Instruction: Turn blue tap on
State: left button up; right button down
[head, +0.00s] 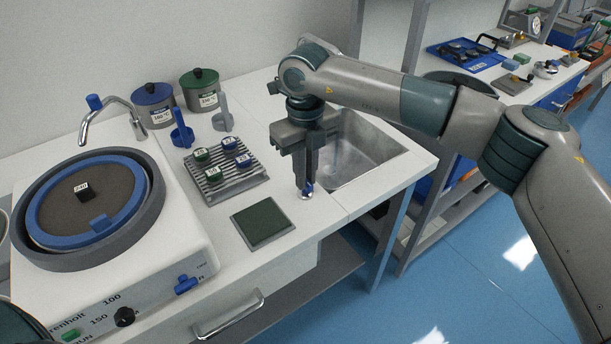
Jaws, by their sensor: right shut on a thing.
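A curved metal spout with a blue knob (94,102) on top stands at the back left, over the rim of the round polishing machine. A blue lever-like knob (187,284) is on the machine's front panel; I cannot tell which of the two is the blue tap. My right gripper (306,187) points down at the front left of the sink, far to the right of both knobs. It is shut on a small blue and silvery piece (308,188), mostly hidden by the fingers. My left gripper is out of view.
The polishing machine (30,250) fills the left. A ribbed rack (243,187) with several green and blue pucks, a dark green pad (263,222), two labelled jars (155,106) and blue and grey upright holders (181,131) share the bench. The metal sink (365,155) is at right.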

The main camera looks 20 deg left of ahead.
jog(key=shift+r, duration=0.1)
jog(key=c, duration=1.8)
grip_release()
